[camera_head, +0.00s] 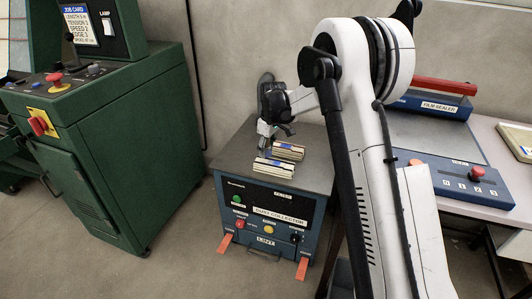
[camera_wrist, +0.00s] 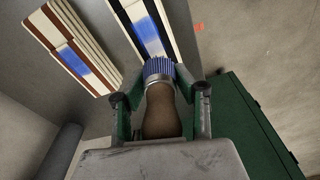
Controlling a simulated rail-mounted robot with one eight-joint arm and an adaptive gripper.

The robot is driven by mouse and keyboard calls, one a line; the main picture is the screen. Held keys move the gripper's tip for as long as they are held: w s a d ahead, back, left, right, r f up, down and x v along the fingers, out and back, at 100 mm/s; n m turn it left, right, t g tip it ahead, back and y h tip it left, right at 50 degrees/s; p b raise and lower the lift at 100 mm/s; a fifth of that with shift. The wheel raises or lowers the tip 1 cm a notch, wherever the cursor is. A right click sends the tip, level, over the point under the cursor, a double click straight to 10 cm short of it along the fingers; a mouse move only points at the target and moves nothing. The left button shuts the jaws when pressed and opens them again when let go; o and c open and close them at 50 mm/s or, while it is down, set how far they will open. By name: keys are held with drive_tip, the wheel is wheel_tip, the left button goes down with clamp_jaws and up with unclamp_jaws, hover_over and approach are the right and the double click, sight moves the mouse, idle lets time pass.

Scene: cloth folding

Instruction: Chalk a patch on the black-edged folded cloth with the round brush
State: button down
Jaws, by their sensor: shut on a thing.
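In the wrist view my gripper (camera_wrist: 160,97) is shut on the round brush (camera_wrist: 161,108), which has a brown handle, a pale metal collar and blue bristles. The black-edged folded cloth (camera_wrist: 139,12) is white and lies just beyond the bristles. Whether the bristles touch the cloth, I cannot tell. In the head view my gripper (camera_head: 265,130) is at the left rear of the cabinet top, beside the two folded cloths; the brush is hard to make out there.
A brown-edged folded cloth (camera_wrist: 68,46), also with a blue patch, lies to the left in the wrist view. The cloths lie on the dust collector's grey top (camera_head: 236,160). A green machine (camera_head: 115,130) stands left, and a film sealer (camera_head: 440,140) stands right on a table.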

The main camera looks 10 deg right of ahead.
drive_tip(key=shift+r+p, duration=1.1)
drive_tip(key=shift+r, duration=1.45)
drive_tip(key=shift+w+f, duration=0.15)
